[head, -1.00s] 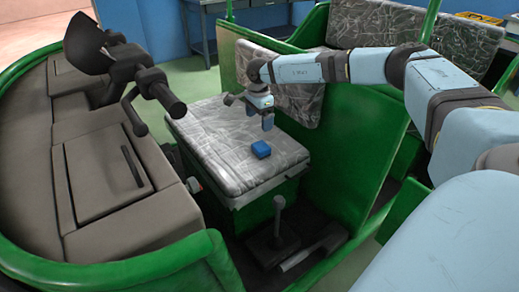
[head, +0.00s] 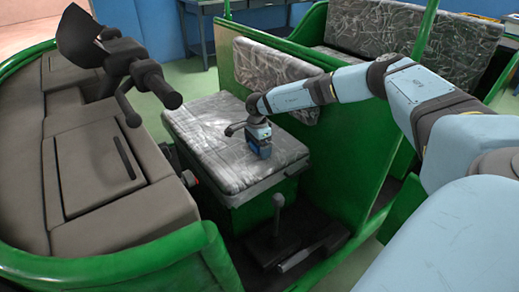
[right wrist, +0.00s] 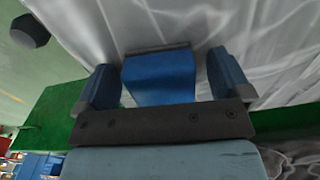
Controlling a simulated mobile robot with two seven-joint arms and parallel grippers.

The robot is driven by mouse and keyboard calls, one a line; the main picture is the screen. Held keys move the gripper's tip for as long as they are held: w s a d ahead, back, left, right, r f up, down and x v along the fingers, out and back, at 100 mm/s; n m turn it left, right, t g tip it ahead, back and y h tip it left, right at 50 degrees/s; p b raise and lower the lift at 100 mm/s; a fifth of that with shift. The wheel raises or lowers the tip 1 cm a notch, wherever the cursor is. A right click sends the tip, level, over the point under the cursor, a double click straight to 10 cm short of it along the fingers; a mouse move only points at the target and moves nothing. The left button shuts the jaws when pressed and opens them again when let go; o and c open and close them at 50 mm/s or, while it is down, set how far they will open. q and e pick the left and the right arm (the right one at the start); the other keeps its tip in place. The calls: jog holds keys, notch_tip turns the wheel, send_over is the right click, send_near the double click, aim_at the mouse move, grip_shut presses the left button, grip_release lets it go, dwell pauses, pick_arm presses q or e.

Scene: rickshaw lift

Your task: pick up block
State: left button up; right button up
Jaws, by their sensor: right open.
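The blue block (right wrist: 160,77) rests on the grey plastic-covered seat (head: 205,150). In the head view the right gripper largely hides the block. My right gripper (head: 262,152) points down over the block, close to the seat. In the right wrist view the open right gripper (right wrist: 162,82) has one finger on each side of the block, with a narrow gap visible on both sides. My left gripper is not in view.
The rickshaw's green body panel (head: 335,155) and backrest (head: 275,75) stand to the right of the seat. Black handlebars (head: 140,75) are to the left. A lever (head: 278,215) rises in front of the seat.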

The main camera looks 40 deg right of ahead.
jog(key=shift+r, duration=0.1)
jog(key=c, duration=1.1)
jog(key=shift+r, duration=0.15)
notch_tip(320, 180, up, 20)
jog(key=p, duration=0.4)
